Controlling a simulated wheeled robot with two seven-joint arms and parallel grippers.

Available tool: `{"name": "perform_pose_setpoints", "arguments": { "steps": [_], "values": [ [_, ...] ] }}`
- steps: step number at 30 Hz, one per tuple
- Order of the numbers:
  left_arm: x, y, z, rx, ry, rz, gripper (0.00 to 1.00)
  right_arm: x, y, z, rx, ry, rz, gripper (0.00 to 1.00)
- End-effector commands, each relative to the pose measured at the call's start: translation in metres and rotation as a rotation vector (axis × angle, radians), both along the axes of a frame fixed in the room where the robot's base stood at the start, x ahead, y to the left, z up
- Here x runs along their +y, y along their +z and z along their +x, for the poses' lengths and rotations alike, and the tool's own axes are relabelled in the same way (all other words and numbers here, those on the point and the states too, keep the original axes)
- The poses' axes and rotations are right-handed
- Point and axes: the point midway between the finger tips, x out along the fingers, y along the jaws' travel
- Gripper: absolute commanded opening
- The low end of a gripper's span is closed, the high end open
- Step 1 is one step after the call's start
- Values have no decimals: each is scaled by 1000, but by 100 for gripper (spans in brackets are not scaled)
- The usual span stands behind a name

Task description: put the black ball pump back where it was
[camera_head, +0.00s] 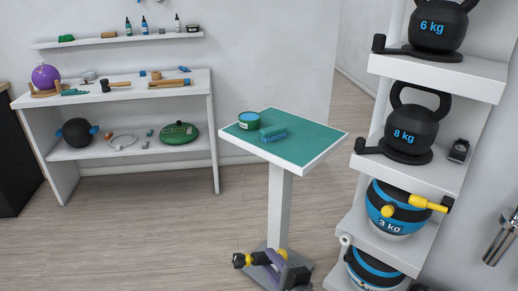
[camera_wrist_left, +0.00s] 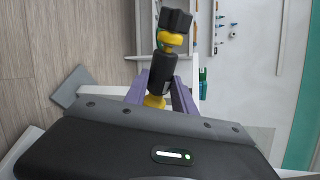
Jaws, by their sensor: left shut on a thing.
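My left gripper (camera_head: 275,268) is low in the head view, in front of the small table's post. Its purple fingers also show in the left wrist view (camera_wrist_left: 160,92). It is shut on a black pump-like thing with yellow collars (camera_wrist_left: 162,70), which I take for the black ball pump. In the head view the thing (camera_head: 244,259) points left from the fingers, above the floor. The fingers cover part of its middle. My right gripper is not in view.
A white rack at the right holds a 6 kg kettlebell (camera_head: 438,25), an 8 kg kettlebell (camera_head: 406,125) and a blue-black 3 kg ball (camera_head: 392,212) with a yellow-black thing (camera_head: 428,203) before it. A green-topped table (camera_head: 310,140) stands mid-room. A white shelf unit (camera_head: 185,85) is behind.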

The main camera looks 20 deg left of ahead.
Motion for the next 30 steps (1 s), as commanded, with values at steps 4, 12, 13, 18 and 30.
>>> {"name": "perform_pose_setpoints", "arguments": {
  "steps": [4,12,13,18,30],
  "values": [
    [0,1,0,-1,0,1,0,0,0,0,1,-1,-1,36],
    [0,1,0,0,0,2,0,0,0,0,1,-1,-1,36],
    [1,1,1,1,2,3,0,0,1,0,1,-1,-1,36],
    [10,1,7,34,24,34,0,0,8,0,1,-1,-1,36],
    [33,26,104,242,-68,251,0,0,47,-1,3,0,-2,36]
  ]
}}
